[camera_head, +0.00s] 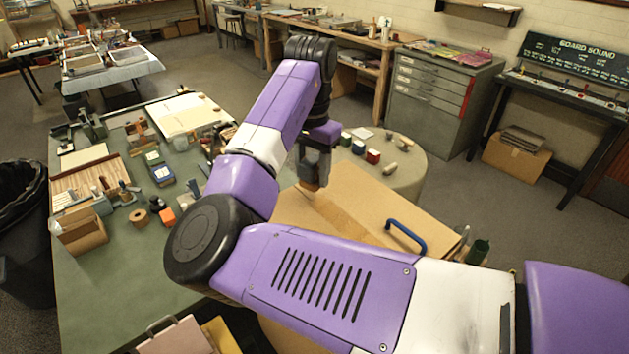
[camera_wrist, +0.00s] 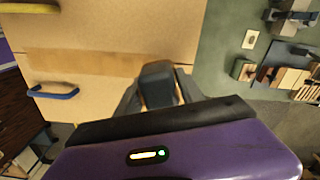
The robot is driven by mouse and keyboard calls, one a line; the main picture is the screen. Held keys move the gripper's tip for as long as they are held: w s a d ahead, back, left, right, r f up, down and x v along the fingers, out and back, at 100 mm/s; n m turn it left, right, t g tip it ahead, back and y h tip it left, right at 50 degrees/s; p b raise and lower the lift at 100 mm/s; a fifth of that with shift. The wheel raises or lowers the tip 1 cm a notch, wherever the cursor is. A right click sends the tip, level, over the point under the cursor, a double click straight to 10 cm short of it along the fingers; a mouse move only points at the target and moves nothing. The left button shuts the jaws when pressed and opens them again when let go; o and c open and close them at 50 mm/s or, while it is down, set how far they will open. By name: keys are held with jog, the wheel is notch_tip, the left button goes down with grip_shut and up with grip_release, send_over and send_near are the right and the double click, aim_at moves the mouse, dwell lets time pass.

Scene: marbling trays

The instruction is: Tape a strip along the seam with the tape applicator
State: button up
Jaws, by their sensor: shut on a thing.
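My gripper (camera_head: 314,163) is shut on the tape applicator (camera_head: 308,184), over the far left part of the cardboard box (camera_head: 362,208). In the wrist view the applicator (camera_wrist: 157,72) is a dark block between the two fingers of my gripper (camera_wrist: 158,95). It is at or just above the box top (camera_wrist: 100,25); exact contact cannot be told. A darker brown band (camera_wrist: 80,63), which looks like tape along the seam, runs across the box from the left to close beside the applicator. My arm hides part of the box in the head view.
A blue handle (camera_head: 406,237) stands at the box's near right side. A round table (camera_head: 408,180) behind the box carries small jars.

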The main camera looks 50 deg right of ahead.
aim_at(313, 159)
jog(key=shift+s+r, duration=0.1)
jog(key=shift+r, duration=2.1)
